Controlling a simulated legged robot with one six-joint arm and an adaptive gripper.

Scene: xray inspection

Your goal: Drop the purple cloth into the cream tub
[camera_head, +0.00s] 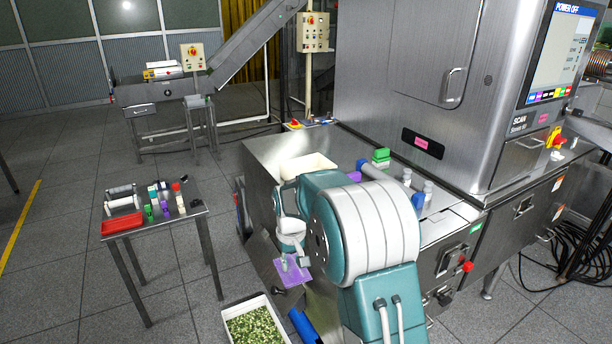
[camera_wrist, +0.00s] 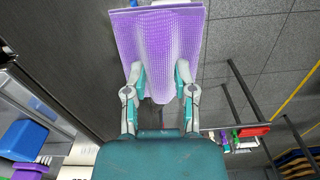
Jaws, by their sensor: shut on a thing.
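The purple cloth (camera_wrist: 160,45) hangs spread out in the wrist view, pinched between the two fingers of my gripper (camera_wrist: 160,82). In the head view the cloth (camera_head: 293,272) shows below my arm's wrist, held in the air in front of the steel counter's side. My gripper in the head view (camera_head: 291,260) is small and partly hidden by my own arm. The cream tub (camera_head: 308,164) sits on the steel counter, behind and above the gripper in the picture. Its near right part is hidden by my arm.
The steel counter (camera_head: 272,153) also bears green blocks (camera_head: 381,156) and white bottles (camera_head: 427,188). A small table (camera_head: 180,217) at left holds a red tray (camera_head: 122,223) and small items. A white bin of green pieces (camera_head: 254,326) stands on the floor. Open floor lies between table and counter.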

